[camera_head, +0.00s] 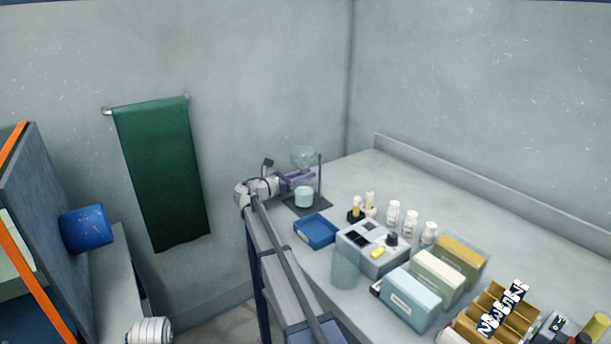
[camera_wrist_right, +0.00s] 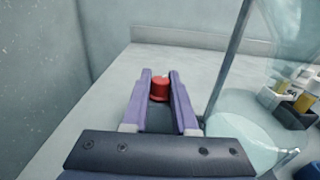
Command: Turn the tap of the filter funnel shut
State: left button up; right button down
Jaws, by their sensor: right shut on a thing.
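The filter funnel (camera_head: 303,157) is a clear glass vessel held up beside a thin stand rod at the back of the bench. A pale green beaker (camera_head: 303,198) stands under it on the dark stand base. My right gripper (camera_head: 299,176) reaches the funnel from the left, just below its bowl. In the right wrist view, its purple fingers (camera_wrist_right: 160,85) are shut on the red tap (camera_wrist_right: 159,90). The rod (camera_wrist_right: 227,65) and part of the glass funnel (camera_wrist_right: 290,35) show to the right there. The tap's handle direction is not clear. My left gripper is not in view.
A blue tray (camera_head: 316,231) lies in front of the stand. Several white bottles (camera_head: 393,215), a grey block (camera_head: 372,262), a clear glass (camera_head: 345,268) and boxes (camera_head: 411,300) crowd the bench to the right. The bench (camera_head: 375,165) is bare toward the back.

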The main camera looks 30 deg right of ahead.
jog(key=c, duration=0.7)
grip_release()
jog(key=a, duration=0.7)
jog(key=shift+s+a, duration=0.3)
jog(key=shift+a, duration=0.1)
